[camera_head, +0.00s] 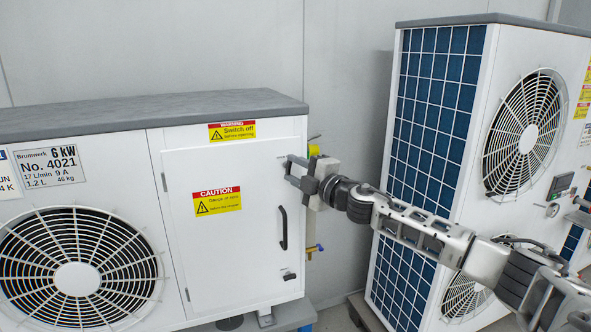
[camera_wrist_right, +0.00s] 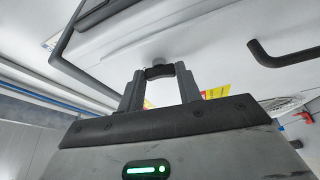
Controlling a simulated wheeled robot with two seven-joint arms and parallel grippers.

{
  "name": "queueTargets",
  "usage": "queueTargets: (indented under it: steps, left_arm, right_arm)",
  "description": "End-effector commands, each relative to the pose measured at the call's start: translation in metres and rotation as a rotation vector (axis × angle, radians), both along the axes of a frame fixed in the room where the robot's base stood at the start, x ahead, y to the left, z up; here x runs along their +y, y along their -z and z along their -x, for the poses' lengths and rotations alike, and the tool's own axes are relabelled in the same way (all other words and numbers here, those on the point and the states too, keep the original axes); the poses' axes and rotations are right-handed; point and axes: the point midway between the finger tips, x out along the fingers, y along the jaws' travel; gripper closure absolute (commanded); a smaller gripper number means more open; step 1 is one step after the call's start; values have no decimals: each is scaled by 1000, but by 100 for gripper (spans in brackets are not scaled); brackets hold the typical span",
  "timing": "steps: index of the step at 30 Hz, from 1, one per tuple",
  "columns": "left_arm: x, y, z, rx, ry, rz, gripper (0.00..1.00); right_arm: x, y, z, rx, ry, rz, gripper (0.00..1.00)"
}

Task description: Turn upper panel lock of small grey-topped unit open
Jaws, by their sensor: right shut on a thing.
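The small grey-topped unit (camera_head: 238,262) stands on the left in the head view, its white front panel (camera_head: 236,245) closed. My right gripper (camera_head: 289,170) is at the panel's upper right corner. In the right wrist view, my right gripper (camera_wrist_right: 159,82) is shut on the upper panel lock (camera_wrist_right: 158,71), a small dark piece between the fingertips. In the head view the gripper hides this lock. A lower lock (camera_head: 290,276) sits near the panel's bottom right. My left gripper is not in view.
A black curved handle (camera_head: 283,228) stands out from the panel below my right gripper. It also shows in the wrist view (camera_wrist_right: 285,55). A brass valve (camera_head: 315,249) sits on the unit's right side. A taller unit with a blue grille (camera_head: 432,115) stands to the right.

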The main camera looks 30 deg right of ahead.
Motion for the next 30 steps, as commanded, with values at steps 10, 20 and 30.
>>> queueTargets:
  steps: [10, 20, 30]
  left_arm:
    - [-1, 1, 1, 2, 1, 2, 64]
    - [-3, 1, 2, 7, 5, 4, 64]
    - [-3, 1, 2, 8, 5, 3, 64]
  right_arm:
    - [0, -1, 0, 22, 1, 99, 88]
    - [0, -1, 0, 25, 1, 105, 88]
    - [0, -1, 0, 25, 0, 104, 44]
